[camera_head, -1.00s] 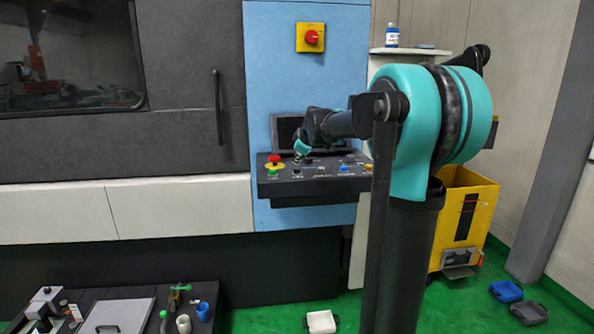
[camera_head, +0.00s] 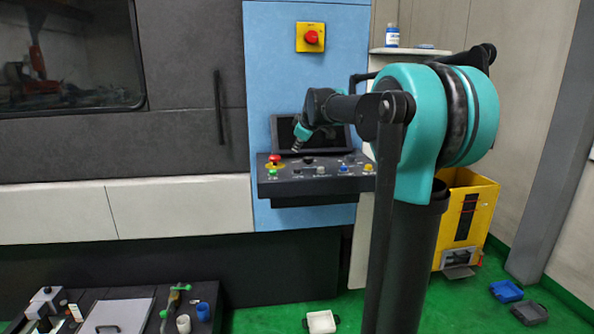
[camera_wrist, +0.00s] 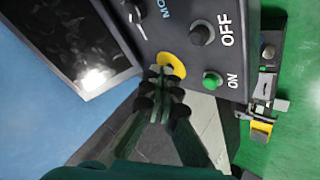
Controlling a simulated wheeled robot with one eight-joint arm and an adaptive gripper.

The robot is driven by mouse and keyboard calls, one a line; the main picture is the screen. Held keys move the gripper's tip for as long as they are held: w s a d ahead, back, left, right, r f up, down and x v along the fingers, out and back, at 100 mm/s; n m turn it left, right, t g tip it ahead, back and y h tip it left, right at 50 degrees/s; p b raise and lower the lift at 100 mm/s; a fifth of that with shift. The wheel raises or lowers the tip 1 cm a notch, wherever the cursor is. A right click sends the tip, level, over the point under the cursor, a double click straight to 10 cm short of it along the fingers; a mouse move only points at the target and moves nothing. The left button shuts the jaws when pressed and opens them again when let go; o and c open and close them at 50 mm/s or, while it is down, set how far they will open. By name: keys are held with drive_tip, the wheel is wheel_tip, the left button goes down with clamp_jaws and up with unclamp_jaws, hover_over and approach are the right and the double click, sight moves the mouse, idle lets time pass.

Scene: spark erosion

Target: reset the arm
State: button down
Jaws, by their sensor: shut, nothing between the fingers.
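My arm reaches from the right toward the control panel (camera_head: 320,188) on the machine's blue column. My gripper (camera_head: 296,149) points down over the panel's left part, near the red button (camera_head: 275,158). In the wrist view my gripper (camera_wrist: 160,75) has its fingers together with nothing between them. Its tips lie in front of a yellow round piece (camera_wrist: 173,63) and partly cover it; I cannot tell whether they touch it. A green button (camera_wrist: 211,81) marked ON and a dark knob (camera_wrist: 201,34) marked OFF are beside it.
A dark screen (camera_head: 288,133) stands just behind the panel, close to my gripper. A red switch on a yellow plate (camera_head: 311,38) is above. A yellow cart (camera_head: 481,205) stands behind my arm. A low dark bench with a grey lid (camera_head: 118,316) is at lower left.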

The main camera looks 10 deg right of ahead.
drive_tip(key=s+d+f+m+g+h, duration=0.1)
drive_tip(key=s+f+m, duration=0.4)
drive_tip(key=s+f, duration=1.2)
drive_tip(key=s+d+f+m+g+h, duration=0.1)
drive_tip(key=s+d+f+m+g, duration=0.2)
drive_tip(key=s+f, duration=1.4)
drive_tip(key=s+m, duration=0.3)
drive_tip(key=s, duration=0.4)
drive_tip(key=shift+g, duration=0.4)
drive_tip(key=c, duration=2.2)
unclamp_jaws()
drive_tip(key=shift+w, duration=0.1)
